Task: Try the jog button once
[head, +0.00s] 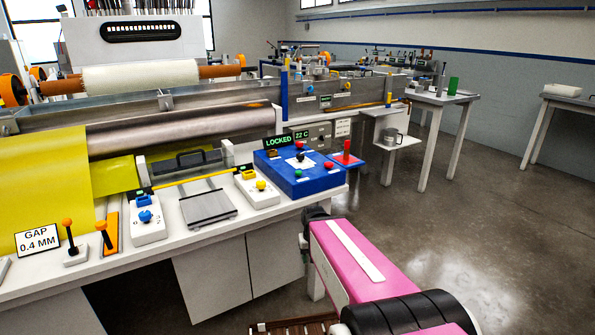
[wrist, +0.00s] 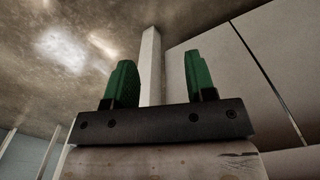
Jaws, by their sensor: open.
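No button carries a jog label that I can read. A blue control box (head: 290,185) on the bench has several small coloured buttons, among them a green one (head: 298,173) and a red one (head: 328,165), around a white plate. Left of it, a white box (head: 262,198) carries a yellow button (head: 261,185). Farther left, a white box (head: 150,232) carries a blue knob (head: 145,216). My gripper (wrist: 158,62) shows in the wrist view with its two green fingers apart and nothing between them. It is below bench-top level, near the cabinet fronts, and touches no button.
Signs read LOCKED (head: 278,142) and GAP 0.4 MM (head: 37,240). A red block with a post (head: 346,158) sits at the right corner. The bench edge and cabinet doors (head: 212,282) are near my pink arm; the floor at right is clear.

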